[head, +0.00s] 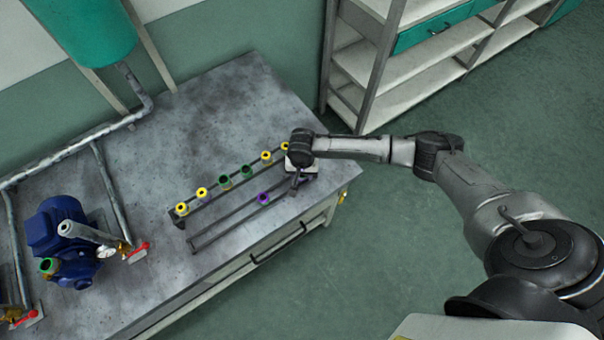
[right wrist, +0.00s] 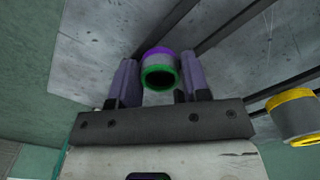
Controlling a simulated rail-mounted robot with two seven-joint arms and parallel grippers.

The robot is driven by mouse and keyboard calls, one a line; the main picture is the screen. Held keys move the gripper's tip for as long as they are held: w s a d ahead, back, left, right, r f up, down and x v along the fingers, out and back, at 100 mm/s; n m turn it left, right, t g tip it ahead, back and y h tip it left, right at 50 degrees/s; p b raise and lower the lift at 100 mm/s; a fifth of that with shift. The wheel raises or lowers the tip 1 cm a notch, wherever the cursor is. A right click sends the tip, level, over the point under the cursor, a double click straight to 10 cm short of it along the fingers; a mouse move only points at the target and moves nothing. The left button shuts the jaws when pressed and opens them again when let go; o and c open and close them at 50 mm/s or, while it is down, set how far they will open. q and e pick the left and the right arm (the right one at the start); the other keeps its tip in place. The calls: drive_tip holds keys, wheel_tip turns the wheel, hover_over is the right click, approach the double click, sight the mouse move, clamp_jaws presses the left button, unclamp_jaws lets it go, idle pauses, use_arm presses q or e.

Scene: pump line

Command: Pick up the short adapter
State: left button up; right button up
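In the right wrist view, a short grey adapter (right wrist: 160,70) has a purple ring at one end and a green ring at the other. It shows between the two spread fingers of my right gripper (right wrist: 160,85), with small gaps on both sides. In the head view, my right gripper (head: 296,184) is low over the right end of the rack, mostly hidden by its own wrist. A purple-ringed piece (head: 263,198) sits on the front rail, left of the gripper. I cannot tell whether it is the same adapter. My left gripper is out of view.
The rack's back rail (head: 215,199) holds several yellow- and green-ringed pieces. A yellow-ringed piece (right wrist: 294,115) is right of my gripper in the wrist view. A blue pump (head: 62,240) stands at left on the metal table (head: 225,105). Shelves (head: 400,95) stand behind.

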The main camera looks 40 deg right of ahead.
drive_tip(key=c, duration=0.6)
drive_tip(key=shift+o, duration=0.2)
